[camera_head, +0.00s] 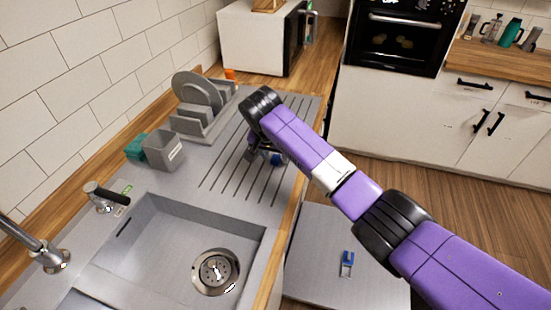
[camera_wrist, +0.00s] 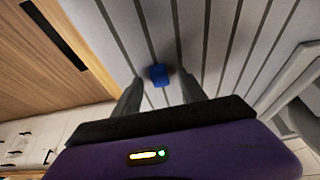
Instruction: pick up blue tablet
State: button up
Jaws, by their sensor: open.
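The blue tablet (camera_wrist: 158,75) is a small blue block on the grooved grey drainboard (camera_wrist: 225,30) in the wrist view. My gripper (camera_wrist: 160,84) is open, with one dark finger on each side of the tablet as seen from the wrist. I cannot tell how far the fingertips are above the board, or whether they touch the tablet. In the head view, my arm hides most of my gripper over the drainboard (camera_head: 222,165); a bit of blue shows beside it, not clear enough to identify.
A dish rack with plates (camera_head: 200,100) and a grey container (camera_head: 163,150) stand left of the drainboard. The sink (camera_head: 150,245) is in front. Below the counter's right edge lies a flat grey panel (camera_head: 320,230) with a small blue fitting (camera_head: 348,258).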

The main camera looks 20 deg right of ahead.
jog(key=shift+f, duration=0.2)
grip_shut()
jog(key=shift+r, duration=0.1)
